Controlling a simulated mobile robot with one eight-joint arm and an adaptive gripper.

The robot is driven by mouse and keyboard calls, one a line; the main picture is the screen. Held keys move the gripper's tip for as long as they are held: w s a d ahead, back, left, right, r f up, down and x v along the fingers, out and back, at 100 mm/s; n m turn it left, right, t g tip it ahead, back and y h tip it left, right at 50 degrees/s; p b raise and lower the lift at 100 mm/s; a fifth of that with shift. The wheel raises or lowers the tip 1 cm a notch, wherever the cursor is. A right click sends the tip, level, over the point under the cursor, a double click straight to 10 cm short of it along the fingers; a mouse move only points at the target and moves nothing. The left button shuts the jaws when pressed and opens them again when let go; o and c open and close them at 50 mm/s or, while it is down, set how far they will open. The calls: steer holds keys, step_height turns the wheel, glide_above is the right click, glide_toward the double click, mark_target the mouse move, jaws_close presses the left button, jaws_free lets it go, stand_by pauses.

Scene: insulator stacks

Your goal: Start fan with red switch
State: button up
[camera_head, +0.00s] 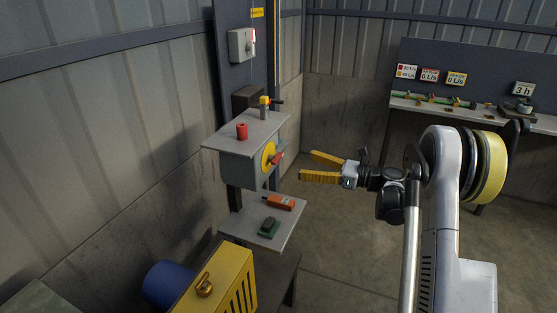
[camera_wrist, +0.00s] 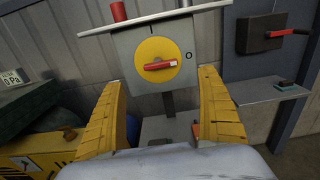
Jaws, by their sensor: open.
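A grey switch box (camera_head: 238,170) stands on a post by the wall. On its front is a yellow round plate (camera_head: 268,157) with a red rotary handle (camera_head: 277,158). In the wrist view the yellow plate (camera_wrist: 158,50) carries the red handle (camera_wrist: 160,66), lying nearly level, with marks "I" at the top and "O" at the right. My gripper (camera_head: 310,167) is open and empty, its yellow fingers facing the box, apart from the handle. In the wrist view the fingers (camera_wrist: 165,100) frame the box from below. A grey wall box (camera_head: 242,44) with a red part at its side hangs above.
A red cylinder (camera_head: 242,131) and a yellow-topped valve (camera_head: 264,107) stand on the box's top plate. A lower shelf (camera_head: 250,218) holds an orange device (camera_head: 279,202) and a dark green item (camera_head: 269,227). A yellow machine (camera_head: 222,282) stands at the front. A workbench (camera_head: 455,113) is at the back right.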

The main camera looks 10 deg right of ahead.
mark_target(280, 158)
steer(key=b+x, duration=0.2)
steer(key=x, duration=0.8)
steer(key=shift+w+a, duration=0.2)
steer(key=shift+a, duration=0.1)
steer(key=c, duration=1.2)
